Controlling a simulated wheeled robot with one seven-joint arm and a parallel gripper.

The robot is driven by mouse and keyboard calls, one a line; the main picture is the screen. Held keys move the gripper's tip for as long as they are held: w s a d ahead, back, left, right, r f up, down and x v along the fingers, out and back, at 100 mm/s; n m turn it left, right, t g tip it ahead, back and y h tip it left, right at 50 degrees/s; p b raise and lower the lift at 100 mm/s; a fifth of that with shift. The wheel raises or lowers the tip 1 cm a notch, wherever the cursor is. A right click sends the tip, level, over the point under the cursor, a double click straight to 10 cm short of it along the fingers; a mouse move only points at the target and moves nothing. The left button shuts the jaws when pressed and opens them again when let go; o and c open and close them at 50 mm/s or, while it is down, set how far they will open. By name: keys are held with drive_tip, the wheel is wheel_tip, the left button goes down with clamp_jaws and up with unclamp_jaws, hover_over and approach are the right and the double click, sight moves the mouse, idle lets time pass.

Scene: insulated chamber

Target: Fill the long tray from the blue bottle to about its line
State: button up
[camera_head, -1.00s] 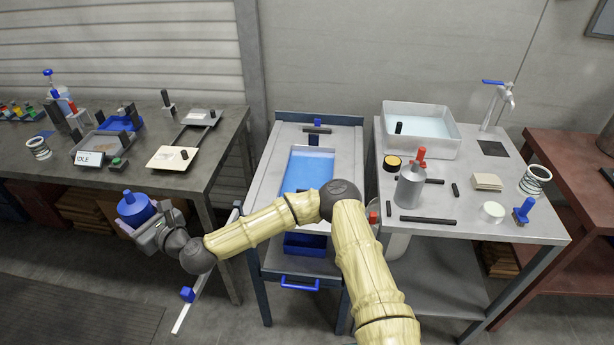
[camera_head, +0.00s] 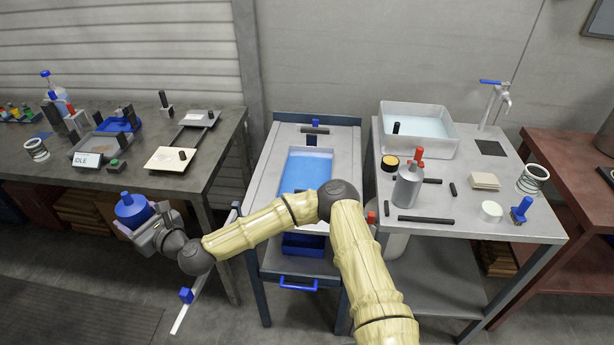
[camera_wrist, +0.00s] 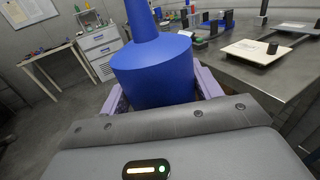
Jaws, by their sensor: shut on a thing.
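My gripper (camera_head: 148,229) is shut on the blue bottle (camera_head: 132,208). It holds the bottle out in front of the left bench, low beside its front edge. In the wrist view the blue bottle (camera_wrist: 155,68) stands nearly upright between the jaws, its neck running out of the top of the picture. The long tray (camera_head: 283,185) lies on the middle cart, to the right of my gripper, with light blue inside it. My forearm covers its near end. I cannot make out its fill line.
The left bench (camera_head: 212,165) holds plates and fixtures close to the bottle. The middle cart (camera_head: 255,195) has a blue handle in front. The right table (camera_head: 460,228) carries a grey bottle (camera_head: 407,187), a white basin (camera_head: 452,149) and a tap. Open floor lies in front of the left bench.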

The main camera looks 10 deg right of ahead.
drive_tip(key=w+d+f+m+t+h, duration=0.1)
drive_tip(key=w+d+m+t+h, duration=0.1)
drive_tip(key=d, duration=1)
drive_tip(key=w+d+f+m+t+h, duration=0.1)
drive_tip(key=w+d+m+h, duration=0.3)
drive_tip(key=w+d, duration=0.5)
drive_tip(key=w+d+f+m+t+h, duration=0.1)
drive_tip(key=w+d+m+t+h, duration=0.2)
drive_tip(key=d, duration=1.3)
drive_tip(key=w+h, duration=0.3)
drive_tip(key=shift+w+d+h, duration=0.15)
drive_tip(key=shift+d+h, duration=0.15)
drive_tip(key=shift+d, duration=0.05)
drive_tip(key=shift+w+r, duration=0.1)
drive_tip(key=shift+w+d+f+m+g+y, duration=0.15)
drive_tip(key=shift+m+g+y, duration=0.2)
drive_tip(key=shift+m+g, duration=0.7)
drive_tip(key=shift+w+d+f+m+g+y, duration=0.15)
drive_tip(key=shift+m+g+y, duration=0.25)
drive_tip(key=shift+m+g, duration=0.6)
drive_tip(key=shift+w+d+f+m+g+y, duration=0.1)
drive_tip(key=shift+d+m+g+y, duration=0.2)
drive_tip(key=shift+m+g, duration=0.7)
